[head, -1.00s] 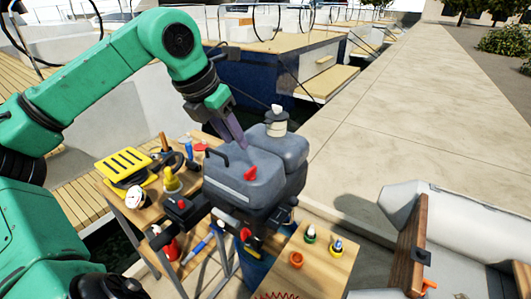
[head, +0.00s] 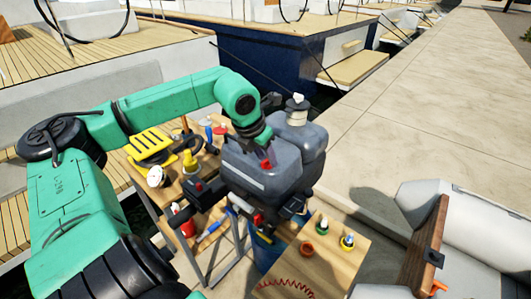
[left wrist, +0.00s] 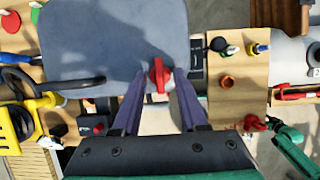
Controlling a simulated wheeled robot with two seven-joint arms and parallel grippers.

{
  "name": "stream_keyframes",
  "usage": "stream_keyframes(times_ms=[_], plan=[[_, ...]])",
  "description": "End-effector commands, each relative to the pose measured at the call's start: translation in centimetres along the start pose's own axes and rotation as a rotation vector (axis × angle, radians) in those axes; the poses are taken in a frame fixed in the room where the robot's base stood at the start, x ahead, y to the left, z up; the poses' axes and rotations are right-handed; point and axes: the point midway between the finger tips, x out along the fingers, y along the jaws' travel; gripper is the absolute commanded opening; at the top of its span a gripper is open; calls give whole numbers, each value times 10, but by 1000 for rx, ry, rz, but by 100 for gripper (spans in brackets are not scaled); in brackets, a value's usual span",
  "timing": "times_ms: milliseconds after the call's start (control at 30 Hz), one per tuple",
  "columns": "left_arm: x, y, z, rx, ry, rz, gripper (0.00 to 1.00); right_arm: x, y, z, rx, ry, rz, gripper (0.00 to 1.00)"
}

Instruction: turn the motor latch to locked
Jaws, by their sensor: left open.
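My left gripper (head: 265,160) points down at the cover. In the left wrist view its two purple fingers (left wrist: 160,84) are open, one on each side of the latch. I cannot tell whether they touch it.
A wooden bench (head: 165,196) with a yellow slotted item (head: 150,143) and several tools stands left of the motor. A wooden table (head: 325,267) with small bottles and an orange cup (head: 307,249) stands at right. A dinghy (head: 475,225) lies farther right.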

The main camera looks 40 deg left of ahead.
Motion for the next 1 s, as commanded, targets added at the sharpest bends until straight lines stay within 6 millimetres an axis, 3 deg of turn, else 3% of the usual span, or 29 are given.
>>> stream_keyframes(times_ms=[167, 300, 700, 1000], plan=[[0, 0, 0, 0, 0, 0, 42, 0, -2, 12, 1, -20, -2, 50], [0, 0, 0, 0, 0, 0, 0, 0, -1, 13, 1, -21, -2, 50], [1, 0, 0, 25, -3, -11, 0, 4, 0, 12, -1, -19, 0, 50], [2, 2, 0, 167, -2, -68, 0, 17, 0, 12, -1, -17, 0, 50]])
